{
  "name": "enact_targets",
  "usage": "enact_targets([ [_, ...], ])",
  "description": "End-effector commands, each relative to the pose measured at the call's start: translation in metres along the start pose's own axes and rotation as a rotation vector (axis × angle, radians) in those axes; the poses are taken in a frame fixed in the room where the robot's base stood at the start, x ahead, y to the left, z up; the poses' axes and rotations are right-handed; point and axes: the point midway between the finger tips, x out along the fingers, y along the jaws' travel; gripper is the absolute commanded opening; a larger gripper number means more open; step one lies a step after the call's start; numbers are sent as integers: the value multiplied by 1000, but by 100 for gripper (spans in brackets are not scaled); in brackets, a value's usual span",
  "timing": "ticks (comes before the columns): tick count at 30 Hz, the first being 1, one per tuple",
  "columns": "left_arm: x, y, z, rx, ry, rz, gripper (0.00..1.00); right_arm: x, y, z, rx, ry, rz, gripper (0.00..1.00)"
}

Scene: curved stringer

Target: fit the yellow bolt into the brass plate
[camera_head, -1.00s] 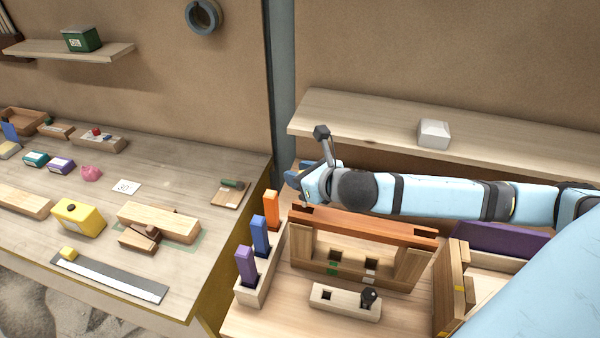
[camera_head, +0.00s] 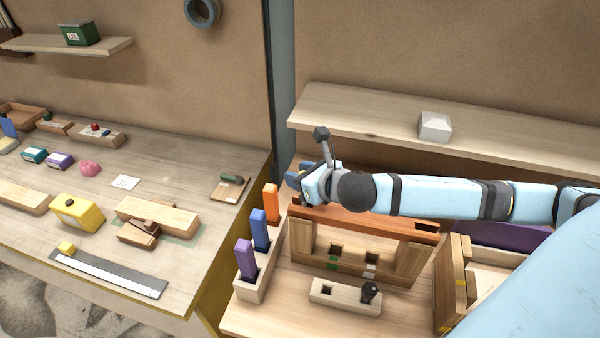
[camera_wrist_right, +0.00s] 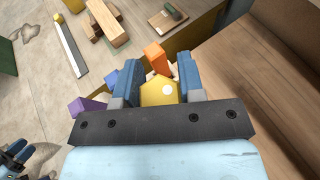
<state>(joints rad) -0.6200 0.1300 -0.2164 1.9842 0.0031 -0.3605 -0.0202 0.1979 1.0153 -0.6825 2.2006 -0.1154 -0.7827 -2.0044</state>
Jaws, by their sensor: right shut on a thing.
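My right gripper (camera_head: 297,176) reaches in from the right in the head view, above the back left of the near bench and behind the coloured blocks. In the right wrist view its two blue fingers (camera_wrist_right: 158,82) are closed on the yellow bolt (camera_wrist_right: 159,92), whose faceted yellow body with a pale round spot shows between them. The bolt is hidden in the head view. I cannot make out a brass plate in either view. A small blue and dark part, possibly my left gripper (camera_wrist_right: 14,160), shows at the lower left of the wrist view; its jaws are unclear.
A holder with purple (camera_head: 245,258), blue (camera_head: 260,230) and orange (camera_head: 271,204) blocks stands at the bench's left end. A wooden frame (camera_head: 360,268) and a small two-hole block (camera_head: 340,297) stand right of it. A shelf (camera_head: 480,130) runs behind my arm.

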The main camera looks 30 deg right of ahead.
Motion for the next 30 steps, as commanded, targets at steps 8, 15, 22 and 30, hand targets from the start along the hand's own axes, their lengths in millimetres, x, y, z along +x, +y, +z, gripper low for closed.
enact_targets([
  [8,1,0,5,-1,-3,0,43,3,0,-7,-1,-1,0,7],
  [15,2,1,9,-1,-5,1,43,5,0,-12,0,-1,0,7],
  [22,4,1,11,-1,-5,1,43,7,0,-18,0,-1,0,7],
  [30,6,1,14,-1,-5,1,43,10,0,-24,0,-1,-1,7],
])
